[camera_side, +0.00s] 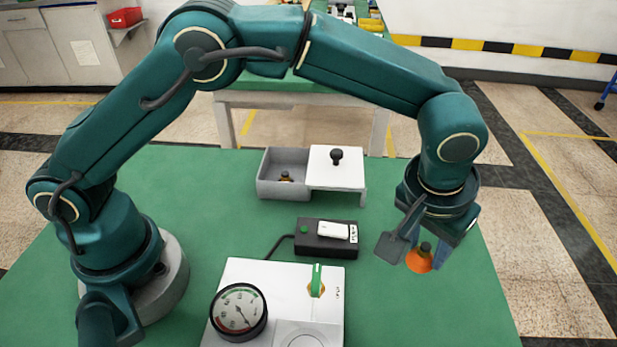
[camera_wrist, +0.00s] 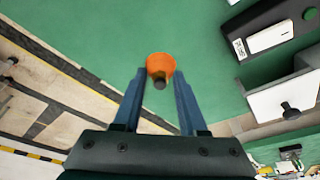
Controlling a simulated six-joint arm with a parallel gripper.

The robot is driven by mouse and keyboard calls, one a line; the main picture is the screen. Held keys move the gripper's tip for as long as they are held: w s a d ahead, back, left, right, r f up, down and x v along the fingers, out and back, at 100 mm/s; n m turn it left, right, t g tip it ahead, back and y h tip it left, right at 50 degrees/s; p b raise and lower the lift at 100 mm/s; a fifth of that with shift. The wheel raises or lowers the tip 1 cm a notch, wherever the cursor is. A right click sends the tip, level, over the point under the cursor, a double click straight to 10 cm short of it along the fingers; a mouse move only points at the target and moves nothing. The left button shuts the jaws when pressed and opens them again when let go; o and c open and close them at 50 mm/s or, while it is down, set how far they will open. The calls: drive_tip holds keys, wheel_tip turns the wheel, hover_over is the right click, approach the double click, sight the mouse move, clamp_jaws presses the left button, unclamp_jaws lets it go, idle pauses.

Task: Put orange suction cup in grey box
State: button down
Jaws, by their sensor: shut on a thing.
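The orange suction cup (camera_side: 420,260) has a dark stem on top and is between the fingers of my gripper (camera_side: 415,253), at the right of the green table. It also shows in the wrist view (camera_wrist: 160,66), with the blue fingers of my gripper (camera_wrist: 160,84) on either side of its stem. My gripper is shut on it. The grey box (camera_side: 284,188) stands to the left of my gripper, further back on the table. Its left part is open and a small dark and brass-coloured thing (camera_side: 286,176) lies inside. A white lid (camera_side: 346,165) with a black knob covers its right part.
A black switch box (camera_side: 309,240) with a white rocker and green button sits in front of the grey box. A white panel (camera_side: 255,278) with a dial gauge (camera_side: 238,312) and green lever (camera_side: 317,280) is at the front. The table's right edge lies close to my gripper.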

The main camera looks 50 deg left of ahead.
drive_tip(key=w+a+r, duration=0.2)
drive_tip(key=a+r, duration=0.4)
drive_tip(key=a, duration=0.5)
drive_tip(key=s+a+r+n+y, duration=0.1)
drive_tip(key=s+a+n, duration=0.35)
drive_tip(key=a, duration=0.95)
drive_tip(key=s+a+n+y, duration=0.1)
drive_tip(key=s+a+n, duration=0.3)
drive_tip(key=a, duration=1.1)
hover_over(291, 168)
drive_tip(key=shift+m+g, duration=0.25)
drive_tip(key=shift+g, duration=0.15)
drive_tip(key=f, duration=0.4)
drive_tip(key=s+f, duration=0.1)
drive_tip(key=f, duration=0.1)
drive_tip(key=shift+d+f, duration=0.3)
drive_tip(key=shift+f, duration=0.1)
drive_tip(key=shift+s+d+x, duration=0.15)
drive_tip(key=shift+x, duration=0.85)
drive_tip(key=shift+s+d+x, duration=0.15)
drive_tip(key=shift+d+x, duration=0.05)
drive_tip(key=shift+x, duration=0.8)
drive_tip(key=shift+f, duration=0.15)
drive_tip(key=c, duration=0.9)
unclamp_jaws()
drive_tip(key=shift+o, duration=0.8)
